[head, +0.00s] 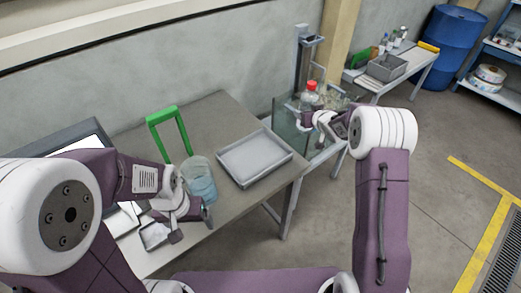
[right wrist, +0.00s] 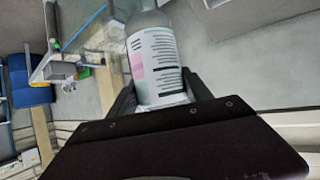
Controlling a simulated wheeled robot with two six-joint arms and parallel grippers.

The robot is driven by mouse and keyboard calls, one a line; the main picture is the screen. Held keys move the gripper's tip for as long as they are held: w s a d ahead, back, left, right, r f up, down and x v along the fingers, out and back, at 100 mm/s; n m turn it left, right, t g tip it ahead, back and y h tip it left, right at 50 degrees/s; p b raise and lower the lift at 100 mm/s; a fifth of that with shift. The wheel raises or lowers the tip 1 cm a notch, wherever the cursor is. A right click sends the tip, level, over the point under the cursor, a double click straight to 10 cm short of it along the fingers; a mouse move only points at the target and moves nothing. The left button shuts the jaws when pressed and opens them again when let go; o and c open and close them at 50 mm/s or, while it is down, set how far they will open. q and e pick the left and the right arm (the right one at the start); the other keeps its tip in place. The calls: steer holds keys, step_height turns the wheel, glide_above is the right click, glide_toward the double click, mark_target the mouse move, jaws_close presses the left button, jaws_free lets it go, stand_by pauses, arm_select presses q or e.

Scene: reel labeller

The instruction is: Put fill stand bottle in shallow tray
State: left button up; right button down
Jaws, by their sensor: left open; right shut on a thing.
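A bottle with a red cap (head: 311,88) is held by my right gripper (head: 314,117) above or beside the glass tank at the fill stand. In the right wrist view the bottle (right wrist: 155,62) has a white printed label and sits between the two dark fingers, which are shut on it. The shallow tray (head: 244,177) is a grey, low-rimmed tray lying on the table, left of the right gripper; it looks empty. My left gripper (head: 186,208) is open over the front of the table, near a clear beaker of bluish liquid (head: 201,182).
The table (head: 222,112) has free surface behind the tray. A green frame (head: 168,133) stands behind the beaker. The glass tank (head: 290,124) and a metal column (head: 303,58) stand right of the table. A side table with a grey bin (head: 387,68) and a blue drum (head: 452,40) are further back.

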steer(key=shift+s+a+f, duration=0.1)
steer(key=shift+s+a, duration=0.1)
steer(key=s+a+r+n+y, duration=0.1)
steer(key=s+a+n+y, duration=0.2)
steer(key=s+a, duration=1.15)
steer(key=shift+g, duration=0.4)
steer(key=w+a+f, duration=0.1)
steer(key=w+f, duration=0.2)
steer(key=w+a+f+p, duration=0.1)
steer(key=w+a+f, duration=0.1)
steer(key=w+f, duration=0.1)
steer(key=w+a+f, duration=0.2)
steer(key=w+f, duration=0.1)
steer(key=f, duration=0.1)
steer(key=shift+w+a+f+p, duration=0.1)
steer(key=shift+w+f+p, duration=0.25)
steer(key=shift+w, duration=0.05)
steer(key=shift+w+f, duration=0.1)
steer(key=shift+f, duration=0.15)
steer(key=shift+c, duration=2.2)
jaws_free()
steer(key=shift+f, duration=0.1)
